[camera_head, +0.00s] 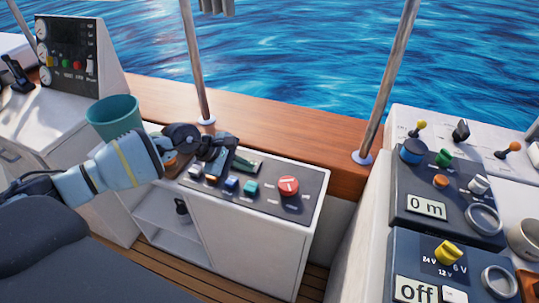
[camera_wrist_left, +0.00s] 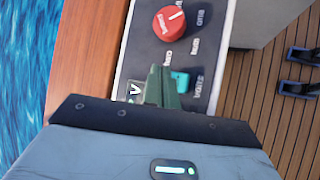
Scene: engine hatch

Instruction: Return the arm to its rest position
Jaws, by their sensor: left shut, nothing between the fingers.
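My left arm reaches in from the left in the head view, and my left gripper (camera_head: 232,160) hovers over the left part of a dark control panel (camera_head: 314,190). Its fingers are shut and empty. In the left wrist view the dark green fingertips (camera_wrist_left: 163,88) sit together above the panel, beside a teal switch (camera_wrist_left: 180,82). A red rotary knob (camera_head: 289,186) is to the right of the gripper, clear of it; it also shows in the left wrist view (camera_wrist_left: 169,23). The gripper hides part of the panel's back left. My right gripper is not in view.
A teal bucket (camera_head: 114,118) stands just behind my left forearm. Metal posts (camera_head: 195,60) rise from the wooden ledge (camera_head: 255,132) behind the panel. A white console with dark instrument boxes (camera_head: 440,205) stands at the right. A gauge panel (camera_head: 70,55) is at the far left.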

